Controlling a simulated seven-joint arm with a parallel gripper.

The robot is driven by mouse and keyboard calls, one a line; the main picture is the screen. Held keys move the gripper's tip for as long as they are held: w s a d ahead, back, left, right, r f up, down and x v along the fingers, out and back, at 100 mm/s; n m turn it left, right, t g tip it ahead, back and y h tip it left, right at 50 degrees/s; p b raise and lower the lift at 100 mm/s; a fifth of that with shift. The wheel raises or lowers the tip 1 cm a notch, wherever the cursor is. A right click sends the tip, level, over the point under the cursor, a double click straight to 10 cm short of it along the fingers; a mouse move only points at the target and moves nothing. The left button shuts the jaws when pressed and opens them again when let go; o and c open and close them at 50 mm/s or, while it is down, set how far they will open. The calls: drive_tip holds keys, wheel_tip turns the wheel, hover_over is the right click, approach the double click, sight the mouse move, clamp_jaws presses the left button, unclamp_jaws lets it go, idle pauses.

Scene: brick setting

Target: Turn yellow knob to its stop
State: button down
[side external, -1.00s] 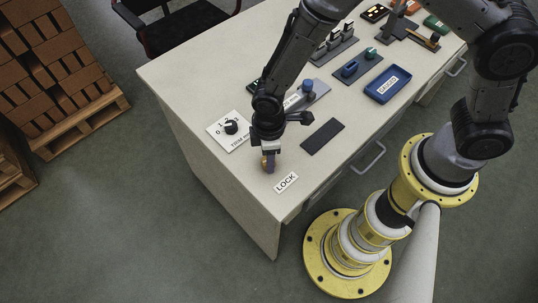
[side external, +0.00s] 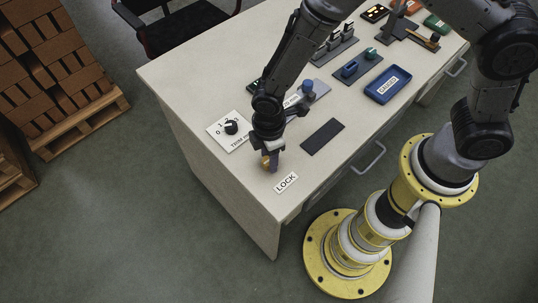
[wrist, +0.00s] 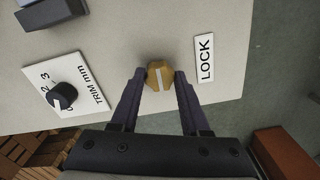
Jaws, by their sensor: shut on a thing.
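The yellow knob (wrist: 160,75) sits on the light desk top, with a pale line across its top. In the wrist view it is between my two fingertips, and the line runs nearly up and down, slightly tilted. My gripper (wrist: 159,82) is shut on the knob from both sides. In the side view my gripper (side external: 271,163) points down at the desk's near corner, and the knob (side external: 265,161) shows partly beside the fingers. The LOCK label (wrist: 204,58) lies beside the knob; it also shows in the side view (side external: 286,183).
A black TRIM mm dial (side external: 231,127) on a white plate is close by. A dark flat pad (side external: 322,136), a blue-knobbed plate (side external: 308,90) and a blue tray (side external: 388,84) stand farther along the desk. The desk edge is near the LOCK label.

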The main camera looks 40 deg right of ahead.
drive_tip(key=shift+c, duration=1.9)
unclamp_jaws()
drive_tip(key=shift+r, duration=0.1)
wheel_tip(320, 180, up, 14)
